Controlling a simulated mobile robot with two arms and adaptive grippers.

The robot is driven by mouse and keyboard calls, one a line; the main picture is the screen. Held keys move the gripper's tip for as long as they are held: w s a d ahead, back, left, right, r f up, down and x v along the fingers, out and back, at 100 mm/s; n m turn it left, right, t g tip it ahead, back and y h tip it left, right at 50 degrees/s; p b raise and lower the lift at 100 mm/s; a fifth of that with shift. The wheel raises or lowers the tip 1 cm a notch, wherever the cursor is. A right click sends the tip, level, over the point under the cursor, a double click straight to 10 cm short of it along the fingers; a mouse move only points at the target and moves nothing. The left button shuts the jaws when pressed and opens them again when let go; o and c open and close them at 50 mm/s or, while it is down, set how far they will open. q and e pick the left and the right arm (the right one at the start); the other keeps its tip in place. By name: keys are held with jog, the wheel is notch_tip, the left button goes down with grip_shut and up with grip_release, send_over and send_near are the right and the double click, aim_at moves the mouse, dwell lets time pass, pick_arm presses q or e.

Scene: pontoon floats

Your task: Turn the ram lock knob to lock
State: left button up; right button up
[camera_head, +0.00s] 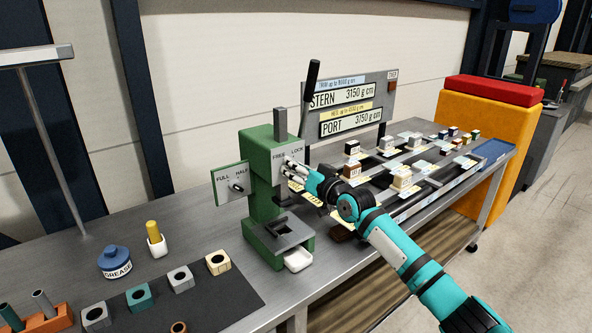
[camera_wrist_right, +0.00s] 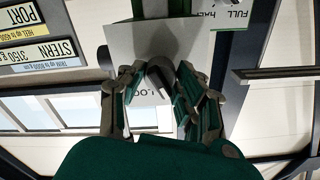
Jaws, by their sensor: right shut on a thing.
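The green press (camera_head: 260,190) stands on the metal bench, with its ram upright on top. A white plate marked FREE and LOCK (camera_head: 296,151) is on its right face. My right gripper (camera_head: 288,168) reaches in from the right and is at this plate. In the right wrist view, which is upside down, my right gripper (camera_wrist_right: 161,76) is shut on the dark grey ram lock knob (camera_wrist_right: 158,68), one finger on each side. The fingers cover part of the LOCK lettering, and FREE is not legible there. In the head view the gripper mostly hides the knob. My left gripper is not in view.
A FULL/HALF plate (camera_head: 231,184) with its own knob is on the press's left. A grease pot (camera_head: 115,262), a yellow-topped peg (camera_head: 154,232) and a dark mat (camera_head: 215,298) with several blocks lie in front. Weight trays (camera_head: 440,184) and STERN/PORT displays (camera_head: 350,105) stand behind.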

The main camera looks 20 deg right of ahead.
jog(key=m, duration=0.3)
jog(key=m+p, duration=0.1)
jog(key=m, duration=0.2)
jog(key=shift+m, duration=0.3)
jog(key=m+p, duration=0.2)
jog(key=m, duration=0.3)
jog(key=shift+m+p, duration=0.4)
jog(key=shift+m, duration=0.7)
jog(key=shift+f, duration=0.1)
jog(key=o, duration=1.1)
jog(key=shift+o, duration=0.2)
